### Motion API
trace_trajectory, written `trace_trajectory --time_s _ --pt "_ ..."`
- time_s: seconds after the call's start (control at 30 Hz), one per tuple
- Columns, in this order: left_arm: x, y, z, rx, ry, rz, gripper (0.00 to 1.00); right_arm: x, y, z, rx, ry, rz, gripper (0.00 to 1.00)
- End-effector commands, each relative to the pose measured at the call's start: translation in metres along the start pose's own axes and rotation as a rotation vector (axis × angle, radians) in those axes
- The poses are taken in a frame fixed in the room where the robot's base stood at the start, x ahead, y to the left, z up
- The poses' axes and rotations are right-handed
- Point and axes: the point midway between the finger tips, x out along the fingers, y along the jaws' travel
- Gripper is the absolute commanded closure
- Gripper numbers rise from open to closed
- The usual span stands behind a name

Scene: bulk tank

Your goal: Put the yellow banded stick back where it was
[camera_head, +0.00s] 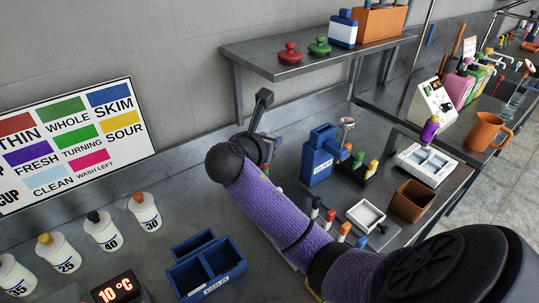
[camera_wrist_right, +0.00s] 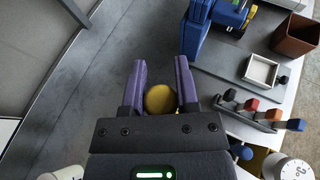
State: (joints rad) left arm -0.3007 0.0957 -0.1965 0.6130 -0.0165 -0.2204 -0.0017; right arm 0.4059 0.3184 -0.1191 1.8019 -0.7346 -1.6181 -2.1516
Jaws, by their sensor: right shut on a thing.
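My right arm crosses the head view from the lower right, and its gripper (camera_head: 268,145) is over the back of the bench, partly hidden by the wrist. In the right wrist view the two purple fingers (camera_wrist_right: 160,85) are shut on the yellow banded stick (camera_wrist_right: 159,99). Only its round yellow end shows between them; its bands and the rest are hidden. A rack of colour-topped sticks (camera_wrist_right: 251,104) stands to the right in the wrist view, apart from the gripper; these sticks also show in the head view (camera_head: 330,214). My left gripper is not in view.
A blue pump-like unit (camera_head: 318,158) and a small black holder with coloured tops (camera_head: 370,185) stand right of the gripper. A white tray (camera_head: 366,215), brown box (camera_head: 412,201) and blue bin (camera_head: 206,270) are on the bench. A shelf (camera_head: 300,62) overhangs the back.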

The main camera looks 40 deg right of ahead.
Motion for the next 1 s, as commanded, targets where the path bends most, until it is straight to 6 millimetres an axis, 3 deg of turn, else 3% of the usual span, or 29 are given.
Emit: trace_trajectory --time_s 0.03,0.3,0.63,0.67,0.8,1.0 --pt "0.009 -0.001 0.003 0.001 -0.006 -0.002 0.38 0.007 0.000 -0.016 -0.006 0.003 -0.003 1.00" --pt "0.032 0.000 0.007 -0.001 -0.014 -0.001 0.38 0.027 0.000 -0.067 -0.006 0.003 0.000 1.00" --pt "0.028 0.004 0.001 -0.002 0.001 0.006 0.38 0.028 0.000 -0.068 -0.003 0.001 0.002 1.00" --pt "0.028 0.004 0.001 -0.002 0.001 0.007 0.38 0.028 0.000 -0.068 -0.003 0.001 0.002 0.57" --pt "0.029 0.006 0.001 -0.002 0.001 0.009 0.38 0.028 0.000 -0.068 -0.003 0.001 0.002 0.28" --pt "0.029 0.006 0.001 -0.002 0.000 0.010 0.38 0.028 0.000 -0.068 -0.002 0.001 0.002 0.26"
